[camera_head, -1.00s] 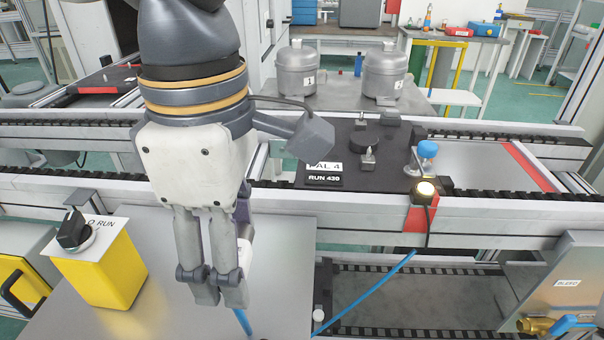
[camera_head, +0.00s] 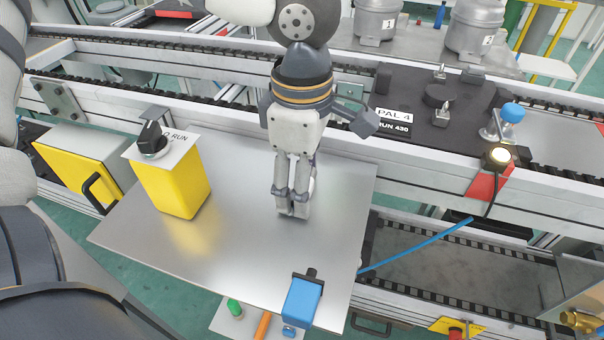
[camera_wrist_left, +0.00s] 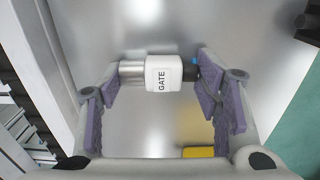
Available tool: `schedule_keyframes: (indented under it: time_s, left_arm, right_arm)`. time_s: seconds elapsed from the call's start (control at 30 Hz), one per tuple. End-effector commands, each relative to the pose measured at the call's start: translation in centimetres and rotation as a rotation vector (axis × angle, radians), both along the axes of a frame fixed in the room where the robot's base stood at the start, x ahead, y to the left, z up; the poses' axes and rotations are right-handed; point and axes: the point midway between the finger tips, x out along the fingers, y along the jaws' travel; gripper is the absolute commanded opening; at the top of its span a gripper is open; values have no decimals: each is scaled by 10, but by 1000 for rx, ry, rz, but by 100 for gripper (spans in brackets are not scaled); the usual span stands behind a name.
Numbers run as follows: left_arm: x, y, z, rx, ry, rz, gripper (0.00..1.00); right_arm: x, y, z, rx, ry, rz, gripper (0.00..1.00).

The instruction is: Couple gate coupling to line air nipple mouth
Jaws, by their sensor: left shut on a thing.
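The gate coupling (camera_wrist_left: 162,75) is a white block marked GATE with a silver sleeve on its left and a dark end with a bit of blue on its right. My left gripper (camera_wrist_left: 165,95) is shut on it, with purple pads at its two ends. In the head view the left gripper (camera_head: 291,208) points down over the metal plate (camera_head: 245,255), and its fingers hide the coupling. I cannot make out the line air nipple mouth for certain. A brass fitting (camera_head: 582,320) shows at the far right edge. My right gripper is not in view.
A yellow switch box (camera_head: 175,185) stands left of the gripper. A blue block (camera_head: 303,302) with a dark end is at the plate's front edge. A blue hose (camera_head: 415,246) runs right of the plate. Conveyor rails and the PAL 4 pallet (camera_head: 420,100) lie behind.

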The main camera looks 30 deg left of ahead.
Motion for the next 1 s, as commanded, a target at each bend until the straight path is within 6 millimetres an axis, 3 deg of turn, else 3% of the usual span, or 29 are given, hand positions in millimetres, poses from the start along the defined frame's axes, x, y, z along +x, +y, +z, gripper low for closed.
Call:
schedule_keyframes:
  time_s: [0.03,0.07,0.13,0.43,0.53,0.8,1.0]
  left_arm:
    - [0,0,-2,0,1,0,18]
    - [0,0,-2,0,0,0,62]
    - [0,0,-2,0,1,0,78]
    - [0,0,-1,0,1,0,78]
    - [0,0,8,-2,-1,1,78]
    - [3,-5,79,-3,-5,1,78]
    - [2,-5,114,-2,0,2,78]
  right_arm:
    - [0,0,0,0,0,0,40]
    - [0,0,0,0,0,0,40]
    - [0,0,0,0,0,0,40]
    - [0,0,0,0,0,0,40]
    - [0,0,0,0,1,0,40]
    - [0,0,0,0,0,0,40]
    - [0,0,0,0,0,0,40]
